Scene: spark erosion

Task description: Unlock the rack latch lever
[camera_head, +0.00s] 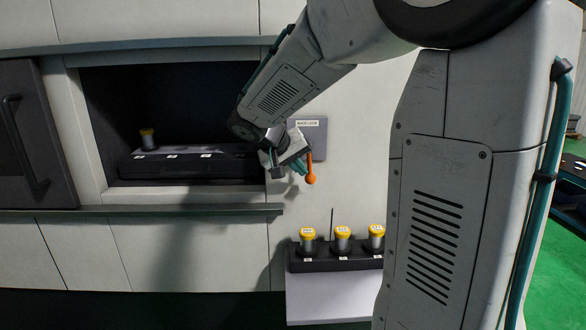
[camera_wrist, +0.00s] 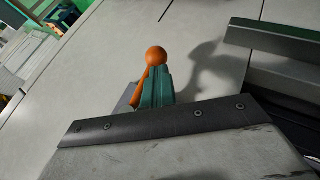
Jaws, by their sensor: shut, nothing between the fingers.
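The orange rack latch lever (camera_head: 310,171) hangs down from a grey plate (camera_head: 318,133) labelled like "RACK LOCK" on the machine front. Its round knob is at the lower end. My gripper (camera_head: 299,168) is just left of the lever, with its teal fingers close beside it. In the wrist view the orange knob (camera_wrist: 156,56) shows just beyond the shut teal fingers (camera_wrist: 157,82), and the lever's shaft runs along their left side. The fingers hold nothing. I cannot tell whether they touch the lever. The lever's pivot is partly hidden by my gripper.
Below right, a shelf holder (camera_head: 330,262) carries three yellow-capped pieces. A dark door with a handle (camera_head: 25,150) stands at far left.

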